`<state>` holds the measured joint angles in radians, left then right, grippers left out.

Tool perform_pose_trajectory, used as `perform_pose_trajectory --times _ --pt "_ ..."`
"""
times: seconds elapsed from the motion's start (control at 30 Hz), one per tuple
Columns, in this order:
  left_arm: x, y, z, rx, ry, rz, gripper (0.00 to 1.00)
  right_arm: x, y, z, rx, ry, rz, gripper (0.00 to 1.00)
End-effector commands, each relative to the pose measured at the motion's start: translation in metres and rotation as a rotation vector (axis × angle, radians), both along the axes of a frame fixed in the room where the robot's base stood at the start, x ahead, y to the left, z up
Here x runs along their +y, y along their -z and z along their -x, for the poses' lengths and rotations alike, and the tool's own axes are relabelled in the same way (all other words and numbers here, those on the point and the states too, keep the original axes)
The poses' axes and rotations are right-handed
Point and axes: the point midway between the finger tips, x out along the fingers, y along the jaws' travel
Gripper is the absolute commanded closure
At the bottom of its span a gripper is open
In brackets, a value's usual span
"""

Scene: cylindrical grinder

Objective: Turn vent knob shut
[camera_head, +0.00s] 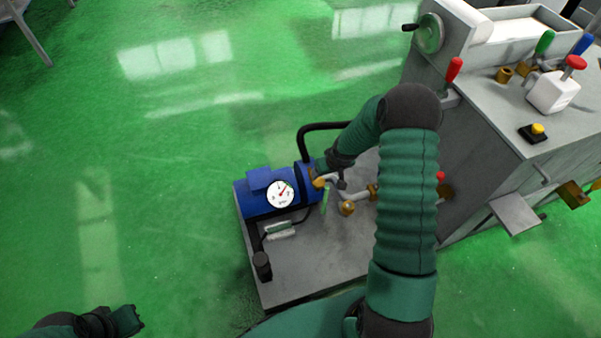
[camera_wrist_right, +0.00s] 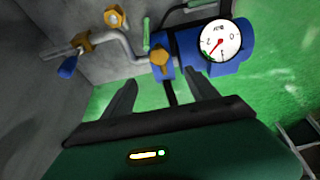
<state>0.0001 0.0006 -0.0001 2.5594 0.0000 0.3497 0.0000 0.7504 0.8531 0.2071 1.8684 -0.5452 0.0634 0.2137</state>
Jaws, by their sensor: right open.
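A blue pump with a motor (camera_head: 262,195) stands on a grey base plate and carries a round white gauge (camera_head: 281,194), also seen in the right wrist view (camera_wrist_right: 221,41). A brass knob (camera_wrist_right: 160,59) sits on the pump's blue block; a second brass knob (camera_wrist_right: 115,18) is on the piping. I cannot tell for sure which is the vent knob. My right gripper (camera_wrist_right: 165,88) is open and empty, its fingers apart below the first knob in the wrist view, not visibly touching it. In the head view my arm partly hides this area. My left gripper (camera_head: 125,320) is at the bottom left, away from the pump.
A bent grey pipe (camera_wrist_right: 130,48) and a blue-handled valve (camera_wrist_right: 67,67) lie left of the pump in the wrist view. The grey grinder body (camera_head: 480,165) with coloured levers stands at right. A black hose (camera_head: 325,126) arches behind the pump. The green floor at left is clear.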

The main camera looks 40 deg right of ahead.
Motion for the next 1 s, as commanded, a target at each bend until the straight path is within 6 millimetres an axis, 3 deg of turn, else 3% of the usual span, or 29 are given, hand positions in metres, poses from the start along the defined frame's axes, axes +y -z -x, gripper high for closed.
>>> perform_pose_trajectory --times 0.17,0.7,1.0 --pt "0.0 0.01 0.001 0.0 0.0 0.0 1.0 -0.004 0.019 -0.005 -0.002 0.003 -0.002 0.32" --pt "0.0 0.074 0.001 0.0 0.0 0.0 1.0 -0.019 0.144 -0.053 0.001 0.003 -0.001 0.32" --pt "0.0 0.08 0.001 0.0 0.0 0.0 1.0 -0.023 0.159 -0.061 0.0 0.003 0.0 0.32"
